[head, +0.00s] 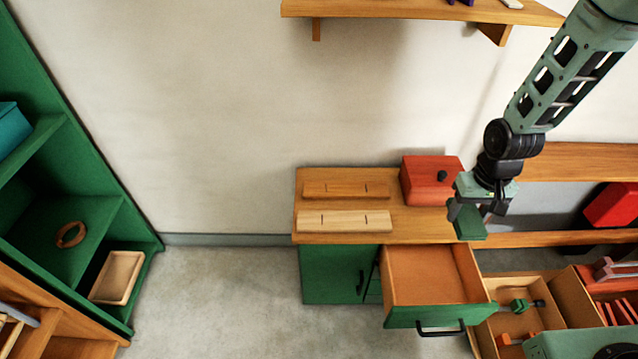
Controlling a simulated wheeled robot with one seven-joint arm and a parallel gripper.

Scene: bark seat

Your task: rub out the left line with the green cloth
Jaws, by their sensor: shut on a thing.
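My gripper (470,212) is at the right end of the wooden cabinet top, shut on the green cloth (470,228), which hangs below the fingers. Two wooden boards lie on the cabinet top to the left: a darker brown board (345,190) at the back and a pale board (345,221) in front. Each board carries two short dark lines. The left line of the back board (326,188) and the left line of the pale board (323,219) both show. My gripper and the cloth are apart from both boards.
An open, empty drawer (425,275) juts out below. Trays with tools (515,318) stand at lower right. A shelf (420,10) hangs above. Floor at left is clear.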

